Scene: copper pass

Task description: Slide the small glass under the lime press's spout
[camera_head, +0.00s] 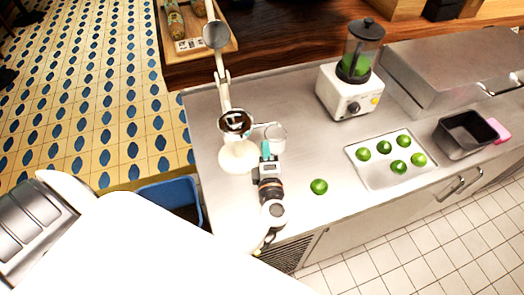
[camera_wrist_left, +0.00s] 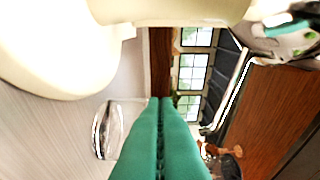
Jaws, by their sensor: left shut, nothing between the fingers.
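The lime press (camera_head: 236,126) is cream, with a round dark-centred cup, a white base and a long handle standing raised at the back. It fills the upper left of the left wrist view (camera_wrist_left: 60,50). The small clear glass (camera_head: 277,133) stands upright on the steel counter, just right of the press and apart from its base. The glass also shows in the left wrist view (camera_wrist_left: 107,130), left of the fingers. My left gripper (camera_head: 265,148) has teal fingers shut together and empty, close beside the glass. Whether they touch it is unclear. My right gripper is not in view.
A lime (camera_head: 319,186) lies alone on the counter (camera_head: 300,155). A tray (camera_head: 369,176) with several limes, a dark pan (camera_head: 466,133) and a blender (camera_head: 350,85) are farther right. The counter's left edge is close to the press.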

